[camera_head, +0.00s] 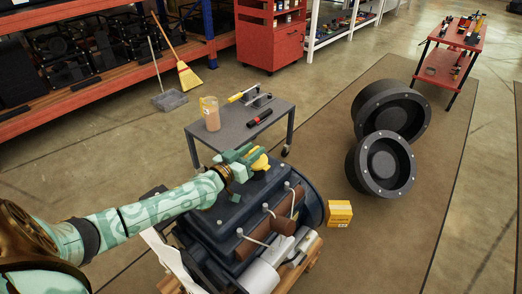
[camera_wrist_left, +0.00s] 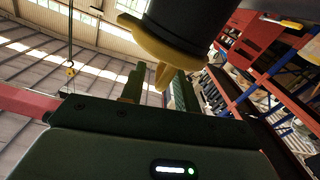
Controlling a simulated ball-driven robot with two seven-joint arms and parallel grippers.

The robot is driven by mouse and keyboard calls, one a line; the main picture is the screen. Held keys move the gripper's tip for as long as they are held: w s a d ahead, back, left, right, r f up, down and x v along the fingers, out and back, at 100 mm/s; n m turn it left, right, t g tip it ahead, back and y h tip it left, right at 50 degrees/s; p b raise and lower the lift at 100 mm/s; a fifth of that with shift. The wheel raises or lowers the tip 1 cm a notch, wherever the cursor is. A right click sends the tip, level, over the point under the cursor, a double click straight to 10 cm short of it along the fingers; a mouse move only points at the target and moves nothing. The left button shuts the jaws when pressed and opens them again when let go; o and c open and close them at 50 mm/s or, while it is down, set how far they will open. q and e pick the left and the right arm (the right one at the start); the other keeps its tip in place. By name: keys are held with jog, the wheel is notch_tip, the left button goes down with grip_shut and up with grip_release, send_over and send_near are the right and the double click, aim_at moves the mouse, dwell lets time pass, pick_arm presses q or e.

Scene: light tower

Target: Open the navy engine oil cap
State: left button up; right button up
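The navy engine (camera_head: 225,217) stands low at the centre of the head view. A yellow cap (camera_head: 259,161) sits at its far top side. My left gripper (camera_head: 243,160) reaches it from the left, its green fingers close beside the yellow part. In the left wrist view the yellow cap (camera_wrist_left: 165,44) shows as a rim against a dark cylinder, with a yellow tab pointing toward my fingers. The tab lies between the two fingers (camera_wrist_left: 157,88), with a visible gap, so the gripper looks open around it. Contact is hard to tell. My right gripper is out of view.
A grey cart (camera_head: 240,124) with a jug (camera_head: 210,113) and tools stands just behind the engine. A yellow box (camera_head: 339,213) is right of the engine. Two dark wheels (camera_head: 384,164) stand on the brown mat further right. Open floor lies beyond.

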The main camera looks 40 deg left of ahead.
aim_at(253, 150)
pick_arm(q)
jog(key=shift+w+d+f+b, duration=0.15)
jog(key=shift+w+b, duration=0.2)
jog(key=shift+w, duration=0.85)
jog(key=shift+w+r, duration=0.2)
jog(key=shift+w, duration=0.15)
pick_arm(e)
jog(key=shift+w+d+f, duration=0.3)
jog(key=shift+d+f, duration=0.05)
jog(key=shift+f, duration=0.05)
pick_arm(q)
grip_shut()
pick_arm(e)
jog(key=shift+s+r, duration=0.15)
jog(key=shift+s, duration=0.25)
pick_arm(q)
jog(key=shift+r, duration=0.1)
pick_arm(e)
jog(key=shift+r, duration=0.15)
